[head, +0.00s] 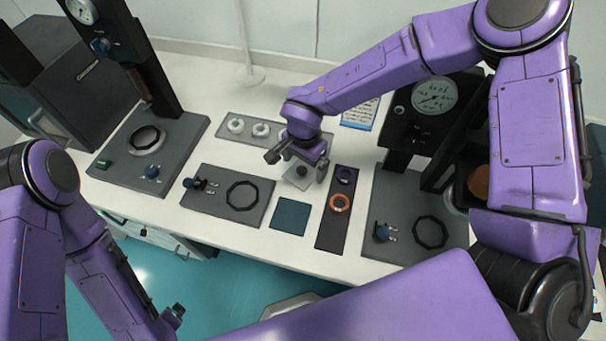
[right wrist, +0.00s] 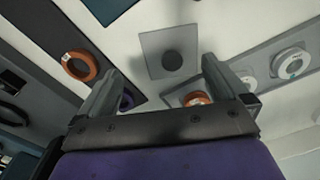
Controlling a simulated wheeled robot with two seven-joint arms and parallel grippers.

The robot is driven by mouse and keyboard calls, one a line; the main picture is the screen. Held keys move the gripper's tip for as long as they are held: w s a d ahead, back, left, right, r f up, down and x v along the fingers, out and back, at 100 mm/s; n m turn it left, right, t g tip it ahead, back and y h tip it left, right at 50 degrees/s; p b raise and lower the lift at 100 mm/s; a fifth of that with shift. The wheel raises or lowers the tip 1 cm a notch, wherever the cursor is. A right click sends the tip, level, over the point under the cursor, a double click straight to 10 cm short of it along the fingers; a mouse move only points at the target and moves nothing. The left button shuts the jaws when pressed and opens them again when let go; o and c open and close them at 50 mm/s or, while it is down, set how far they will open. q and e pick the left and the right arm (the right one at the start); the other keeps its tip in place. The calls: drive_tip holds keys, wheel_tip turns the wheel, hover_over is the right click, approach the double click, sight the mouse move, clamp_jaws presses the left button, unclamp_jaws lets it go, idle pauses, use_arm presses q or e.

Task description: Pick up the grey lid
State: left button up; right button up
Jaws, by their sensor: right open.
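The grey lid (head: 293,177) looks like a light grey square plate with a small dark round spot or knob in its middle. It lies on the white table, partly hidden by my right gripper (head: 299,162). In the right wrist view the lid (right wrist: 155,45) shows flat, beyond the fingertips. My right gripper (right wrist: 160,67) is open and empty, its fingers spread above the lid. Whether they touch it I cannot tell. My left arm comes in at the left of the head view; its gripper does not show.
A dark strip with a purple ring (head: 346,175) and an orange ring (head: 340,202) lies right of the lid. A grey tray (head: 225,137) with white rings is behind left. A teal mat (head: 289,216) lies in front. Gauge stands (head: 433,95) rise at both sides.

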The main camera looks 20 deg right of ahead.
sight(303, 169)
drive_tip(key=w+f, duration=0.2)
drive_tip(key=f, duration=0.1)
drive_tip(key=w+f, duration=0.1)
drive_tip(key=shift+w+d+f+p, duration=0.25)
drive_tip(key=shift+d+f+p, duration=0.05)
drive_tip(key=shift+d+f, duration=0.1)
drive_tip(key=shift+f, duration=0.25)
drive_tip(key=shift+s+a+r, duration=0.15)
drive_tip(key=shift+s+a, duration=0.05)
drive_tip(key=shift+s, duration=0.25)
drive_tip(key=shift+s+a+r, duration=0.1)
drive_tip(key=shift+s+a, duration=0.05)
drive_tip(key=shift+s, duration=0.3)
drive_tip(key=shift+s+r, duration=0.15)
drive_tip(key=shift+s, duration=0.05)
drive_tip(key=c, duration=0.4)
drive_tip(key=shift+w+d, duration=0.1)
drive_tip(key=shift+d, duration=0.05)
drive_tip(key=c, duration=0.5)
drive_tip(key=shift+w+d+f, duration=0.15)
drive_tip(key=shift+w+f, duration=0.05)
drive_tip(key=shift+w, duration=0.05)
drive_tip(key=c, duration=0.5)
drive_tip(key=shift+w, duration=0.1)
clamp_jaws()
use_arm(q)
drive_tip(key=shift+w+d+r, duration=0.2)
drive_tip(key=shift+w+r, duration=0.2)
drive_tip(key=shift+w, duration=0.4)
